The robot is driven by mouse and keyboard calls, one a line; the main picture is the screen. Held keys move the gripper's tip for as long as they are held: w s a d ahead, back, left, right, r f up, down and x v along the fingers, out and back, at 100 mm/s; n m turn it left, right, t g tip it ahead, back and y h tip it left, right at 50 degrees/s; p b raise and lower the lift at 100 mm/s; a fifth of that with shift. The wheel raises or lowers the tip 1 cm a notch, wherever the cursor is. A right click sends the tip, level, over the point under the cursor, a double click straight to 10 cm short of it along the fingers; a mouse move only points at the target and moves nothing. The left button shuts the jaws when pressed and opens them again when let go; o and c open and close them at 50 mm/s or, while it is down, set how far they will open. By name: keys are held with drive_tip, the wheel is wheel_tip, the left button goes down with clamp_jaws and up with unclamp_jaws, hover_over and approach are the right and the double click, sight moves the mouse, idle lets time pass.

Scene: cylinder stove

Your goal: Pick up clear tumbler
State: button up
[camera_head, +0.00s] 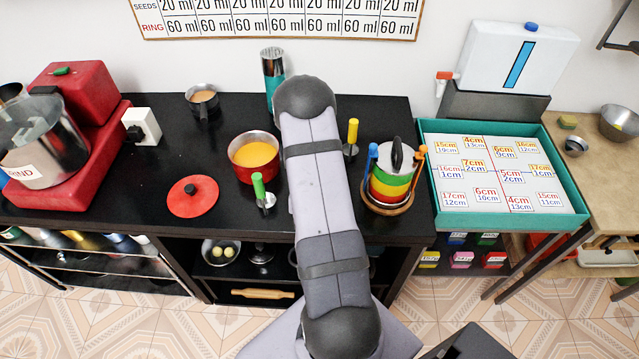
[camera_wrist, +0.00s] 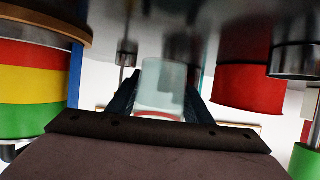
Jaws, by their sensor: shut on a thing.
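The clear tumbler (camera_wrist: 160,82) shows in the wrist view as a pale, see-through cup in the middle, with a reddish rim or band at its lower edge in the picture. My gripper (camera_wrist: 160,104) has one dark finger on each side of it and is shut on it. The wrist picture is upside down, with the dark counter at the top. I cannot tell whether the tumbler's base touches the counter. In the head view my arm hides both the gripper and the tumbler.
A red pot (camera_head: 242,170) of orange liquid stands left of my arm; a stacked colored container (camera_head: 390,187) stands right. A tall steel-and-teal cylinder (camera_head: 270,86) is behind. Upright green (camera_head: 259,187) and yellow (camera_head: 352,132) handles flank the arm.

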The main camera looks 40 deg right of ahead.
drive_tip(key=shift+r+p, duration=0.95)
drive_tip(key=shift+r, duration=2.45)
drive_tip(key=o, duration=0.5)
drive_tip(key=shift+c, duration=0.2)
drive_tip(key=c, duration=0.5)
drive_tip(key=w+r+n+t+y+p, duration=0.1)
drive_tip(key=w+n+y, duration=0.5)
drive_tip(key=w, duration=0.6)
drive_tip(key=w+d+r+n+t+y+p, duration=0.1)
drive_tip(key=w+n+y+p, duration=0.5)
drive_tip(key=w, duration=0.7)
drive_tip(key=shift+w+d+r+t+y, duration=0.3)
drive_tip(key=shift+r+t+y, duration=0.2)
drive_tip(key=shift+t, duration=0.4)
